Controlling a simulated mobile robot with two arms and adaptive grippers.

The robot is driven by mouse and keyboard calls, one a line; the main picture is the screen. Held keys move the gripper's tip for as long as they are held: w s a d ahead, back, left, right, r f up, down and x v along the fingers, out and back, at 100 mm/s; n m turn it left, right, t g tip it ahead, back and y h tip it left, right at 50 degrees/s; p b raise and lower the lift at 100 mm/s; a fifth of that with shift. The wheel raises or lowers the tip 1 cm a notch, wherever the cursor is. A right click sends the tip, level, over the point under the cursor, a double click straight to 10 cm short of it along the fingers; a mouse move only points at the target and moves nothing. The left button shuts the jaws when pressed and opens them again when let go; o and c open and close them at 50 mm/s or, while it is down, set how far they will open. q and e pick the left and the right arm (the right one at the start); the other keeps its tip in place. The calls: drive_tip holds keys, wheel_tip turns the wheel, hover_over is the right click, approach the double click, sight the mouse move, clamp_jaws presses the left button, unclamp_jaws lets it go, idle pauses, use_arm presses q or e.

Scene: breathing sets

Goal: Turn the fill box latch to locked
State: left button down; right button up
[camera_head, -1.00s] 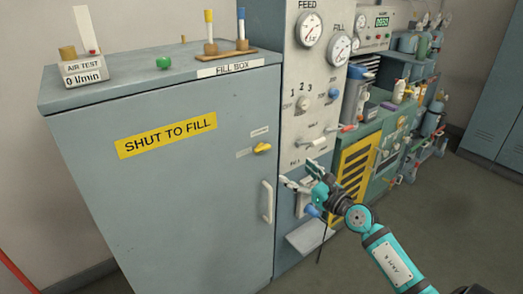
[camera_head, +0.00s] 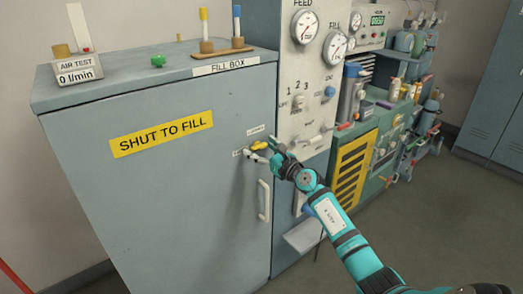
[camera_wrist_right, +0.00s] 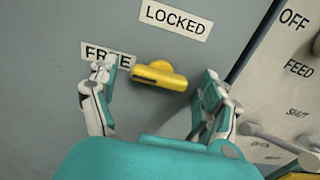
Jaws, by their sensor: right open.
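The fill box (camera_head: 110,205) is a grey-blue cabinet with its door closed and a yellow "SHUT TO FILL" label. Its latch (camera_head: 259,145) is a yellow knob on the door; in the right wrist view the latch (camera_wrist_right: 160,75) lies roughly level, its bar pointing left toward the "FREE" label (camera_wrist_right: 108,56). The "LOCKED" label (camera_wrist_right: 175,20) is above it. My right gripper (camera_head: 261,148) is at the latch, and in the wrist view the open fingers (camera_wrist_right: 155,95) stand on either side of it, with no clear contact. My left gripper is not in view.
A white door handle (camera_head: 264,200) is just below the latch. The control panel (camera_head: 310,75) with gauges, knobs and levers adjoins on the right. Tubes on a wooden stand (camera_head: 222,47) and an air test meter (camera_head: 78,68) stand on top of the box. Floor at right is clear.

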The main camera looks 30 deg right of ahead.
drive_tip(key=c, duration=1.2)
drive_tip(key=shift+r+m+p, duration=0.1)
drive_tip(key=shift+m+p, duration=0.7)
drive_tip(key=shift+p, duration=0.05)
drive_tip(key=shift+m+p, duration=0.8)
drive_tip(key=shift+m, duration=0.3)
drive_tip(key=m+p, duration=0.2)
drive_tip(key=m, duration=0.2)
drive_tip(key=shift+m, duration=0.4)
